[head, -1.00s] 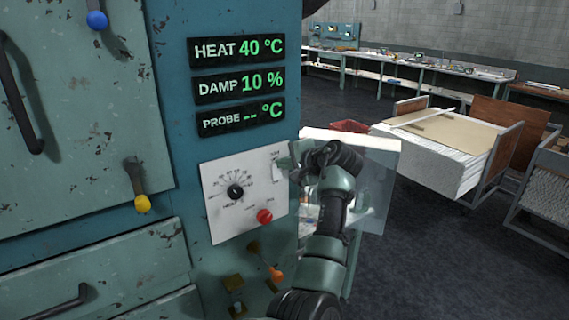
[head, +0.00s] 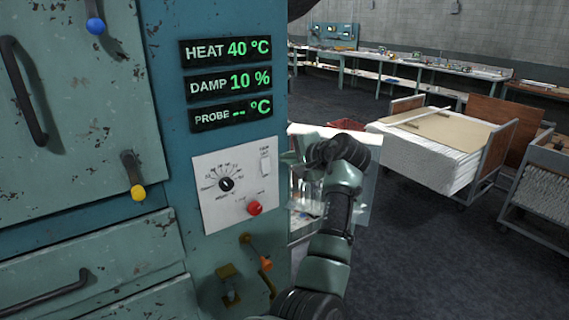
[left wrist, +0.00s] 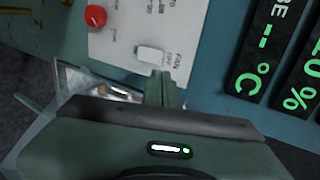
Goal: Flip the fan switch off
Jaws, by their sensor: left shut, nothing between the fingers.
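The fan switch (head: 265,163) is a small white rocker at the upper right of a white control panel (head: 208,203) on the blue-green cabinet. In the left wrist view the white switch (left wrist: 150,54) sits beside the printed word FAN; which way it is tipped is hard to tell. My left gripper (head: 287,158) is shut and empty, just right of the panel's edge and the switch in the head view. Its fingertips (left wrist: 163,77) show close to the switch in the left wrist view, seemingly apart from it. My right gripper is not in view.
The panel also carries a black dial (head: 226,184) and a red knob (head: 255,208). An orange-tipped lever (head: 265,263) and a yellow-knobbed handle (head: 137,191) stick out of the cabinet. A clear sheet stands behind my left arm. A cart with white stacks (head: 425,157) stands right.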

